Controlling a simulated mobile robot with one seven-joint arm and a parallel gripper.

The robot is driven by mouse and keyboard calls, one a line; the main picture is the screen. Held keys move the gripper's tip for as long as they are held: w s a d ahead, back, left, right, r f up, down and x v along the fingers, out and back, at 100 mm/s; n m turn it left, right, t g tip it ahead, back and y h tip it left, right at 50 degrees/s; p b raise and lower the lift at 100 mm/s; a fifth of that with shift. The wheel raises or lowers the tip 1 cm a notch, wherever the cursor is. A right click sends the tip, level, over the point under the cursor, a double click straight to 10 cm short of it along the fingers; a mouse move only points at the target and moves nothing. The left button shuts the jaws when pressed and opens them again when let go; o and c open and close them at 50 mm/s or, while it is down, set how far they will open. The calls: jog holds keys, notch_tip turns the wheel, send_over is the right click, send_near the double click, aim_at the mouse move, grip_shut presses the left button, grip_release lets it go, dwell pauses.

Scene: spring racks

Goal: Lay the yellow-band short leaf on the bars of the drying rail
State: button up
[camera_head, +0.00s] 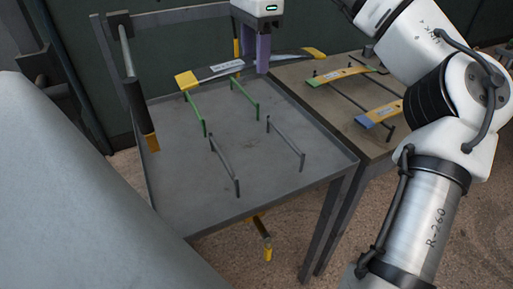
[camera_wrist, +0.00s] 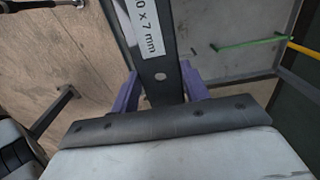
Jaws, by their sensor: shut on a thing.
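A dark leaf with yellow ends and a white label (camera_head: 222,68) is held above the back of the grey tray table. Two grey bars (camera_head: 224,165) stand nearer the front. I cannot tell which pair is the drying rail.
A brown table (camera_head: 335,118) adjoins on the right. On it, one yellow-and-green leaf (camera_head: 342,76) and one blue-and-orange leaf (camera_head: 380,113) rest across dark bars. The tray's front is clear.

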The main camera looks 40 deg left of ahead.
notch_tip(320, 180, down, 20)
jog(key=shift+p, duration=0.4)
dwell(0.3)
jog(key=shift+f+b, duration=0.45)
jog(key=o, duration=1.3)
notch_tip(320, 180, up, 13)
jog(key=shift+f, duration=0.1)
jog(key=shift+s, duration=0.1)
